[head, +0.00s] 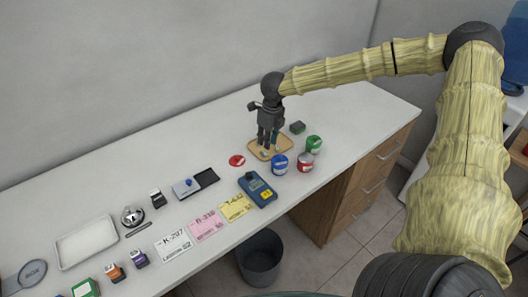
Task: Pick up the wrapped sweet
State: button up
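My gripper (269,146) points down over a small tan tray (254,155) on the white counter, its fingertips at or just above the tray floor. A small pale thing (264,153) shows at the fingertips in the tray. It may be the wrapped sweet, but it is too small and too covered by the fingers to be sure. I cannot tell whether the fingers are closed on it. A red round thing (237,160) with a pale mark lies on the counter just left of the tray.
Blue (280,164), red (305,162) and green (314,145) cans stand close right of the tray, and a dark green block (297,127) lies behind them. A blue card terminal (257,189) is in front. Paper tickets, a bell (132,216) and a white tray (86,242) lie left.

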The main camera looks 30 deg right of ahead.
aim_at(264, 152)
jog(key=shift+w+a+f, duration=0.1)
jog(key=shift+w+f, duration=0.35)
jog(key=shift+f, duration=0.25)
jog(key=shift+s+r, duration=0.1)
jog(key=shift+s, duration=0.3)
jog(key=shift+w+f+p, duration=0.25)
jog(key=shift+f+p, duration=0.15)
jog(key=shift+f, duration=0.15)
jog(key=shift+w+f+p, duration=0.25)
jog(key=shift+f+p, duration=0.15)
jog(key=shift+f, duration=0.15)
jog(key=shift+f+p, duration=0.4)
jog(key=shift+f, duration=0.55)
jog(key=shift+w+f, duration=0.15)
jog(key=shift+f, duration=0.35)
jog(key=shift+c, duration=1.4)
